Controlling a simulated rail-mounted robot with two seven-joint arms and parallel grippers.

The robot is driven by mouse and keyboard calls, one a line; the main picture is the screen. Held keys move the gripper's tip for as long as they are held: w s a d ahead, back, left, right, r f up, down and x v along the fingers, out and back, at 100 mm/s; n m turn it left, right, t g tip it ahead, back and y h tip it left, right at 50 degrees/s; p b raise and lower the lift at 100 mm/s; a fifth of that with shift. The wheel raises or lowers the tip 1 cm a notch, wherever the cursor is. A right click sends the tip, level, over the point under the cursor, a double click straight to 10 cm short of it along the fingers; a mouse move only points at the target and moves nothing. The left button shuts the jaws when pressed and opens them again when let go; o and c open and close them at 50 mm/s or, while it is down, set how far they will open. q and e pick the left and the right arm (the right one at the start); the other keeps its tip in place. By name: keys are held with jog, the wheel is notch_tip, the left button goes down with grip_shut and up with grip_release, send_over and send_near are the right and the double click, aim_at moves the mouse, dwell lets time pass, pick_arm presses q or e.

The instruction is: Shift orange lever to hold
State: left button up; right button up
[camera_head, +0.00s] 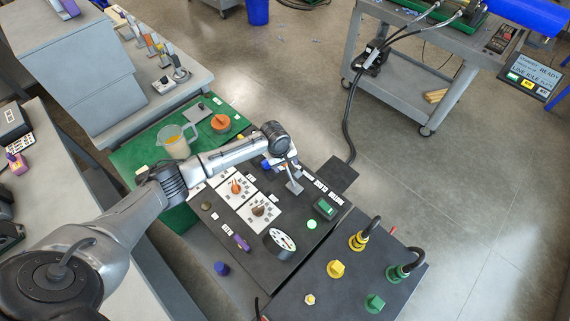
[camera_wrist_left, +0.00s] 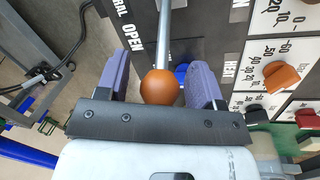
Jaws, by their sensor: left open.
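The orange lever shows in the left wrist view as an orange ball knob (camera_wrist_left: 160,87) on a grey rod (camera_wrist_left: 164,35). The rod runs up the picture over the dark panel, past the words OPEN and HEAT and part of another label. My left gripper (camera_wrist_left: 160,72) is open, with a purple finger on each side of the knob. In the head view my left gripper (camera_head: 284,162) is over the far part of the control panel (camera_head: 290,245). The knob cannot be made out there. My right gripper is not in view.
The panel also carries orange and brown dials (camera_head: 236,187), a round gauge (camera_head: 280,243) and a lit green button (camera_head: 312,224). Yellow and green connectors (camera_head: 358,240) stand on the near right box. A green mat with a jug (camera_head: 176,143) lies behind my arm.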

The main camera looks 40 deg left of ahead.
pick_arm(q)
jog(key=shift+f, duration=0.35)
